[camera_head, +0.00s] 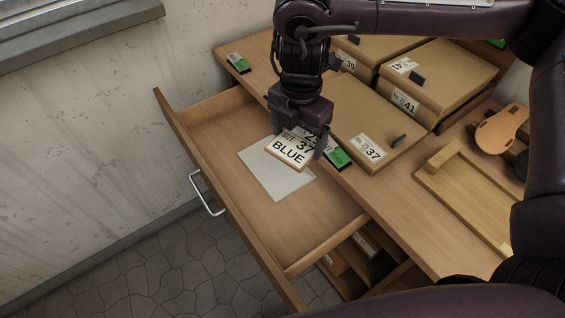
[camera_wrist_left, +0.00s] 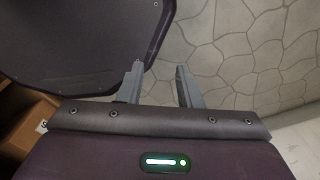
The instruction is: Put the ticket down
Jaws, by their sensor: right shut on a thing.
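The ticket (camera_head: 289,154) is a small cream block with "37" and "BLUE" printed in black. My right gripper (camera_head: 299,142) is shut on it, above the open drawer (camera_head: 315,215). A pale sheet (camera_head: 270,178) lies on the drawer floor, below and left of the ticket. I cannot tell from the picture whether the ticket touches the sheet. In the left wrist view my left gripper (camera_wrist_left: 160,85) has its two fingers apart with nothing between them, over the stone floor. It is not seen in the head view.
Cardboard boxes labelled 39, 41 and 37 (camera_head: 368,146) stand on the bench right of the drawer. A green-ended tag (camera_head: 338,158) lies at the bench edge beside the gripper, another (camera_head: 238,63) farther back. A wooden tray (camera_head: 470,190) and a tan sole (camera_head: 500,129) are at the right.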

